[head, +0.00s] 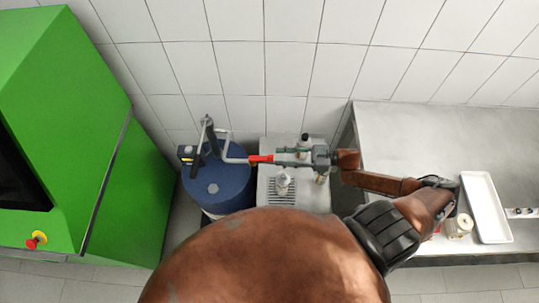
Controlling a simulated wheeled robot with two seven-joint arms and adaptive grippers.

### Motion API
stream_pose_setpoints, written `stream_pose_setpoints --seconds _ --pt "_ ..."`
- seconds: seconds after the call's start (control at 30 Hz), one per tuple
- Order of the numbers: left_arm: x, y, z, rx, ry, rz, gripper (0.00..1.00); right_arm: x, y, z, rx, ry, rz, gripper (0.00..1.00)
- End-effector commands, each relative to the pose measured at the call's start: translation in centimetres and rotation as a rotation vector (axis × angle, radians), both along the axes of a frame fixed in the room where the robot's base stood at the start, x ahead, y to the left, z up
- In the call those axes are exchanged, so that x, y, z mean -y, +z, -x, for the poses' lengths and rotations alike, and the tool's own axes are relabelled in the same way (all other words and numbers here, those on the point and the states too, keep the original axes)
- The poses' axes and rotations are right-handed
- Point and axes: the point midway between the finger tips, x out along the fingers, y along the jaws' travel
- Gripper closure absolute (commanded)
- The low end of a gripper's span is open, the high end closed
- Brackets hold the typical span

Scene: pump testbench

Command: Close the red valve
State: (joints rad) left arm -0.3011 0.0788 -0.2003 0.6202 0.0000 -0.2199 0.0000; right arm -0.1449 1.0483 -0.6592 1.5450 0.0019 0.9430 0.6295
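The red valve (262,159) shows as a small red handle at the end of a bent grey pipe, between a blue drum and a pale metal unit. My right gripper (283,158) comes in from the right with its fingers pointing left. Its tips are at the right end of the red handle, touching or very near it. The fingers are small and overlap the fittings behind, so I cannot tell whether they are shut on the handle. My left gripper is not in view.
The blue drum (218,188) carries the grey pipe (234,158). The pale metal unit (310,200) has a grille and upright fittings. A green machine (100,190) stands at left. At right, a steel table (420,125) holds a white tray (487,207). Tiled wall lies behind.

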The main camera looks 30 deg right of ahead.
Motion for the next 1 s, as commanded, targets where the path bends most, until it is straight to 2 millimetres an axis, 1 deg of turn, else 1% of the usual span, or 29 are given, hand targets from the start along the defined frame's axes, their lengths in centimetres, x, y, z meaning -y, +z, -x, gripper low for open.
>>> stream_pose_setpoints --seconds 0.03,0.1,0.3,0.43,0.67,1.0 --pt "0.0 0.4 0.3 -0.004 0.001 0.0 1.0 -0.8 0.3 -0.6 0.002 0.0 -0.002 0.7" --pt "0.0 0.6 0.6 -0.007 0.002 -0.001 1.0 -1.8 0.3 -1.2 0.003 0.0 -0.003 0.7" --pt "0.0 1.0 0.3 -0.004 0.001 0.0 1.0 -3.7 0.2 -2.4 0.001 0.0 -0.002 0.7" --pt "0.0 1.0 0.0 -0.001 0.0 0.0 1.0 -4.2 0.1 -2.7 0.001 0.002 0.001 0.7" --pt "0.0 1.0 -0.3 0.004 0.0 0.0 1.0 -4.3 0.0 -2.7 0.001 0.002 0.001 0.7" --pt "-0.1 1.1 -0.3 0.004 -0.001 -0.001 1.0 -4.3 0.0 -2.7 0.001 0.002 0.001 0.92"
